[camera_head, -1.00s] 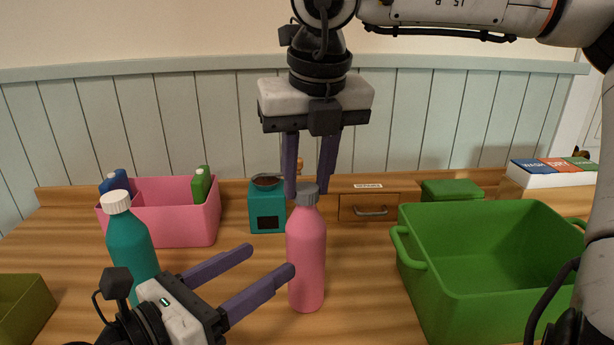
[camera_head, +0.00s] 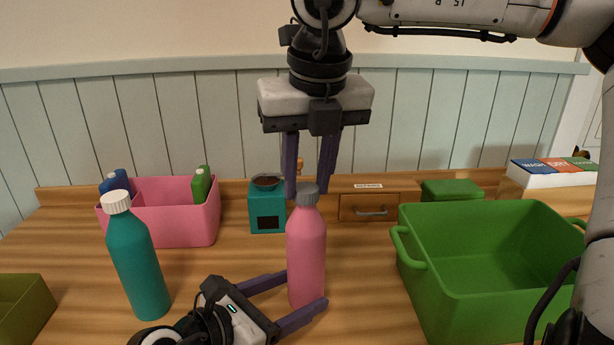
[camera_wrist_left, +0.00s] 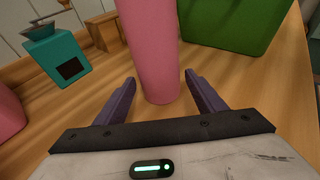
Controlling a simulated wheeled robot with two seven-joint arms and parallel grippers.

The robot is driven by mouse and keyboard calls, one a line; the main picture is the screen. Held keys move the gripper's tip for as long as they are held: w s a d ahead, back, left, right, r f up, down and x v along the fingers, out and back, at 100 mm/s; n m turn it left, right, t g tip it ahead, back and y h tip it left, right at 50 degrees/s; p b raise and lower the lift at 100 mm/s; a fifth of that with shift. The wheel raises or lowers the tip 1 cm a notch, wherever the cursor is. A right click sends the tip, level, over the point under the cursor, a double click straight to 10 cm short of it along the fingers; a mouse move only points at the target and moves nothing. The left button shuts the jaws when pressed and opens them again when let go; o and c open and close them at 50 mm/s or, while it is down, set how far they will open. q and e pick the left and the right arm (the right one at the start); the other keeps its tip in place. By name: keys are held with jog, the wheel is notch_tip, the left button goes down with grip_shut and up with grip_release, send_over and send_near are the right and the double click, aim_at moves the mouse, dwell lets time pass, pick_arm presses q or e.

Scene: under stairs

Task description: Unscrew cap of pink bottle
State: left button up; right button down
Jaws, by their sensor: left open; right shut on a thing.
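The pink bottle (camera_head: 306,250) stands upright on the wooden counter, with a grey cap (camera_head: 307,192) on top. My right gripper (camera_head: 310,190) comes down from above, and its purple fingers are shut at the cap. My left gripper (camera_head: 306,291) is low at the bottle's lower body, its fingers open on either side of it. In the left wrist view the pink bottle (camera_wrist_left: 149,50) stands between the open left fingers (camera_wrist_left: 161,92), with gaps on both sides. The bottle hides part of the far left finger in the head view.
A teal bottle (camera_head: 133,262) with a white cap stands left of my left gripper. A green tub (camera_head: 480,292) is on the right. A pink bin (camera_head: 180,221), a teal grinder (camera_head: 267,208) and a small drawer (camera_head: 369,206) are behind. An olive box (camera_head: 22,308) sits at far left.

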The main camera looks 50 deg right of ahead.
pick_arm(q)
jog(key=shift+x, duration=1.05)
jog(key=shift+c, duration=0.3)
grip_shut()
jog(key=shift+a+f, duration=0.1)
jog(key=shift+f, duration=0.15)
